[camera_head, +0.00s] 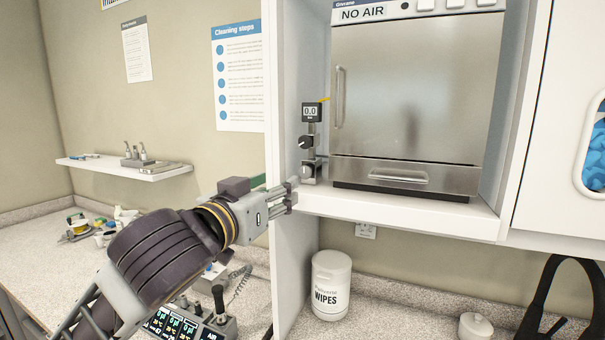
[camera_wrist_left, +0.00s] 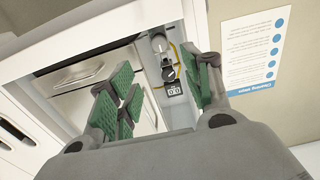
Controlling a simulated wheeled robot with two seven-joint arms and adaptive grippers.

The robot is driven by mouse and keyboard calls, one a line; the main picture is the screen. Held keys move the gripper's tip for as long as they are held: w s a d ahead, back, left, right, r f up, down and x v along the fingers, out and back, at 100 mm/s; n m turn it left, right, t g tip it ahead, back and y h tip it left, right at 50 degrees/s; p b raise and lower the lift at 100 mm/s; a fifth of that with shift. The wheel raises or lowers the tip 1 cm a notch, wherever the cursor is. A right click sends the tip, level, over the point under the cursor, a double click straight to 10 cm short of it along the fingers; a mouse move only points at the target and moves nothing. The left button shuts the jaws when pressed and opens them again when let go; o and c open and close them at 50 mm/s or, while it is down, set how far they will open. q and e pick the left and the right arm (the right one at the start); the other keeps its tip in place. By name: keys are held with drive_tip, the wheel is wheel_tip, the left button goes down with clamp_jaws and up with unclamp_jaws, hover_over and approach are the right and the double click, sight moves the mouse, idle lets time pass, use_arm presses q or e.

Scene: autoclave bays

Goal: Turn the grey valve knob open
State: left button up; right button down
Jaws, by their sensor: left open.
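The grey valve knob (camera_head: 307,171) is low on a small valve stack inside the left wall of the autoclave bay. It also shows in the left wrist view (camera_wrist_left: 159,43). A black knob (camera_head: 306,142) sits above it, and a gauge (camera_head: 312,112) reading 0.0 tops the stack. My left gripper (camera_head: 291,197) is just below and left of the grey knob, at the bay's front left edge, apart from the knob. In the left wrist view its green-padded fingers (camera_wrist_left: 165,78) are spread with nothing between them. My right gripper is not in view.
The steel autoclave (camera_head: 415,95) marked NO AIR fills the bay right of the valve. The white bay side wall (camera_head: 279,90) stands close to my left gripper. A wipes tub (camera_head: 331,285) and a control box (camera_head: 205,320) are on the counter below.

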sight(304, 172)
use_arm(q)
drive_tip(key=shift+w, duration=0.1)
drive_tip(key=shift+p+x, duration=1.9)
drive_tip(key=shift+x, duration=4.9)
drive_tip(key=c, duration=1)
